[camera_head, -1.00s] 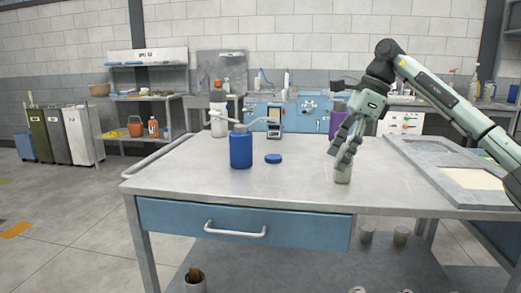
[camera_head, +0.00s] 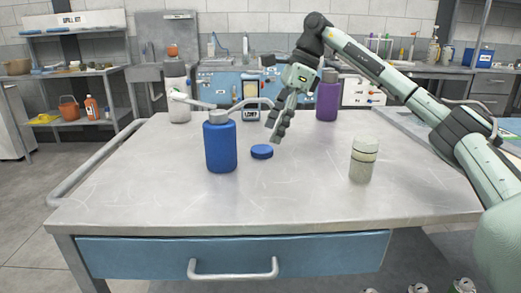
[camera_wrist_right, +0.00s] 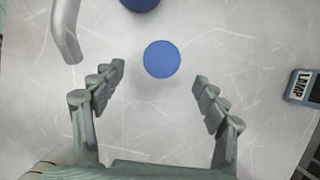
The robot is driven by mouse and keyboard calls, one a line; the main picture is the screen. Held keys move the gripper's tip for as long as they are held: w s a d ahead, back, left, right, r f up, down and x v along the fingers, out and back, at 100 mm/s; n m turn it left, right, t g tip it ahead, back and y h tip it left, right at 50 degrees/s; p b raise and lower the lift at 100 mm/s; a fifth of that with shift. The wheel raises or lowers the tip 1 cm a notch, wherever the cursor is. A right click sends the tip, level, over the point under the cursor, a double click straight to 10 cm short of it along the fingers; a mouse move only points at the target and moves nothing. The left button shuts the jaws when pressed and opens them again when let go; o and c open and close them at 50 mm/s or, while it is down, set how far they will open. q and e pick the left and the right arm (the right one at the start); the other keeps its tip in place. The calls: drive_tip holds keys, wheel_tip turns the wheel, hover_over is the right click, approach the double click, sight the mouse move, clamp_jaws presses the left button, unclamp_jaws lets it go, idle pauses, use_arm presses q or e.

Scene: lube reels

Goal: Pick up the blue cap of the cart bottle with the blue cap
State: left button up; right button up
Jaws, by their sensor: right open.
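My right gripper (camera_head: 277,128) is open and empty, above and slightly behind the cap. In the right wrist view the cap (camera_wrist_right: 162,59) sits ahead of the two spread fingers (camera_wrist_right: 158,85), centred between them and not touched. Part of the blue bottle (camera_wrist_right: 140,3) shows at the top edge there. My left gripper is not in view.
A pale green-grey jar (camera_head: 363,160) stands to the right on the cart (camera_head: 300,205). A purple bottle (camera_head: 327,100), a white bottle (camera_head: 176,95) and a small labelled device (camera_head: 251,110) stand at the back. A grey handle-like bar (camera_wrist_right: 66,30) is near the cap. The cart's front is clear.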

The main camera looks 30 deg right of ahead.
sight(263, 149)
drive_tip(key=x, duration=0.4)
drive_tip(key=shift+w+f, duration=0.1)
drive_tip(key=shift+w, duration=0.05)
drive_tip(key=shift+c, duration=0.6)
drive_tip(key=c, duration=0.8)
